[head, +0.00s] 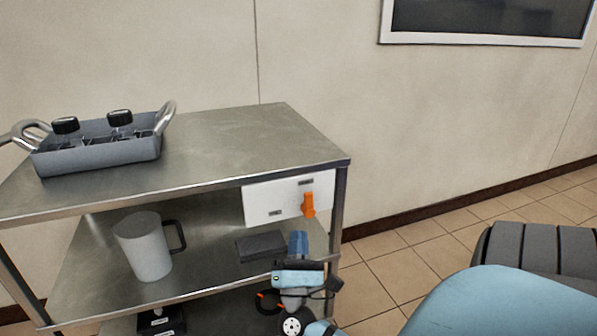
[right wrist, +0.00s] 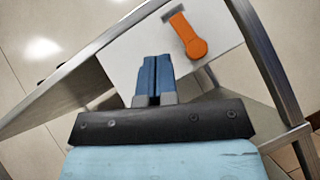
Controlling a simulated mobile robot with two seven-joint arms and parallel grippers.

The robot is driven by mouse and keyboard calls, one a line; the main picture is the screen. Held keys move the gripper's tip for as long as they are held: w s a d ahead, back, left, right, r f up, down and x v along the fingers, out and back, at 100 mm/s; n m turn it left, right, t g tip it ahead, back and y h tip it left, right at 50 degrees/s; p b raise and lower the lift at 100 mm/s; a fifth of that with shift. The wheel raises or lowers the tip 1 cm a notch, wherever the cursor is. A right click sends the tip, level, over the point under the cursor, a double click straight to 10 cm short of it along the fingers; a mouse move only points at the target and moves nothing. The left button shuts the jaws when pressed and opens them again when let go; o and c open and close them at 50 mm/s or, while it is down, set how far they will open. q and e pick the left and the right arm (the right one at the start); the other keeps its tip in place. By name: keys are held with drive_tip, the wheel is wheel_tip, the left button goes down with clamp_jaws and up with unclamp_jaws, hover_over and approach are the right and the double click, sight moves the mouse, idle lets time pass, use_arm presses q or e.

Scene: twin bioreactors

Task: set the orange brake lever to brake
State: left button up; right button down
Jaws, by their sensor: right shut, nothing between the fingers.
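The orange brake lever (head: 308,205) is on a white panel (head: 272,205) under the right front of the cart's top shelf. In the head view its handle stands roughly upright. In the right wrist view the lever (right wrist: 187,36) runs from its round hub up and to the left, close to a small grey label. My right gripper (head: 298,236) is just below the lever in the head view. Its blue fingers (right wrist: 156,62) are shut and empty, to the left of and below the hub in the right wrist view, apparently not touching it. My left gripper is not seen.
The metal cart (head: 230,150) carries a grey tray (head: 95,158) with two black-capped bottles. A white jug (head: 146,250) and a dark block (head: 262,246) are on the middle shelf. A cart post (head: 338,215) stands right of the panel. Open floor lies to the right.

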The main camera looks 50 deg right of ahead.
drive_tip(key=v, duration=0.6)
drive_tip(key=shift+a, duration=0.15)
drive_tip(key=shift+s, duration=0.1)
